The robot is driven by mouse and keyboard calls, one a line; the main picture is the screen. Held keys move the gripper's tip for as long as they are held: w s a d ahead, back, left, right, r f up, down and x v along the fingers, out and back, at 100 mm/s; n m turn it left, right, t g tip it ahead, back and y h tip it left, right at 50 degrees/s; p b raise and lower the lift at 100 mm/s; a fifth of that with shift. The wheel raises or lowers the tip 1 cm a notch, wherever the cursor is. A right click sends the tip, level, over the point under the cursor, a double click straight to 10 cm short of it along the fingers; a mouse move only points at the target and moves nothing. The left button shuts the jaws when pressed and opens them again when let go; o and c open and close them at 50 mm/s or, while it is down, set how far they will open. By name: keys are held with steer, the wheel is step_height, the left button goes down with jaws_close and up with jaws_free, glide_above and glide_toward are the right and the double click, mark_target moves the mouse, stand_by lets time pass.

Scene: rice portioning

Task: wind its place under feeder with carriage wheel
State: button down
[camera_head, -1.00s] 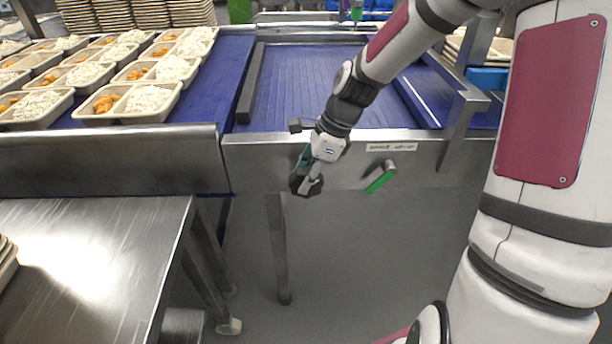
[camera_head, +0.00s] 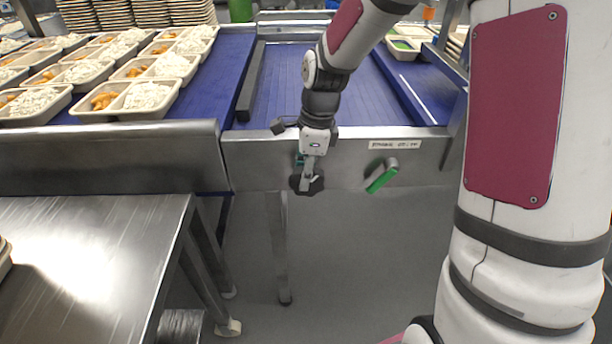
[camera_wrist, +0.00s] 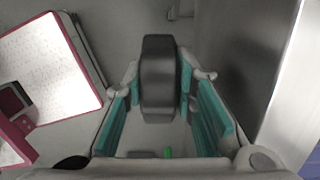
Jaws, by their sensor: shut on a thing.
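The dark carriage wheel (camera_head: 296,184) is on the front face of the steel conveyor frame (camera_head: 345,165), low and left of centre in the head view. My gripper (camera_head: 308,176) reaches down to it from above. In the wrist view, my gripper (camera_wrist: 161,88) has its teal-lined fingers on either side of a dark, rounded part of the wheel (camera_wrist: 158,65) and is shut on it. The fingers partly cover the wheel in the head view. A tray with green in it (camera_head: 404,48) stands at the right of the blue belt. I cannot make out the feeder clearly.
A green-handled lever (camera_head: 382,177) sits on the frame right of the wheel, below a small label (camera_head: 394,144). Filled rice trays (camera_head: 125,105) stand on the left blue belt. A steel table (camera_head: 80,260) is at lower left. Floor below the frame is clear around one leg.

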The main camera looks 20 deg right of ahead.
steer(key=shift+w+a+f+g+h+b, duration=0.15)
steer(key=shift+g+h+b, duration=0.1)
steer(key=shift+h, duration=0.45)
steer(key=shift+s+a+r+g+h+b, duration=0.1)
steer(key=shift+a+g+h, duration=0.1)
steer(key=shift+h, duration=0.5)
steer(key=shift+w+a+f+g+h+b, duration=0.1)
steer(key=shift+g+h+b, duration=0.15)
steer(key=shift+h, duration=0.85)
steer(key=c, duration=1.6)
jaws_free()
steer(key=v, duration=1.2)
steer(key=shift+w, duration=0.1)
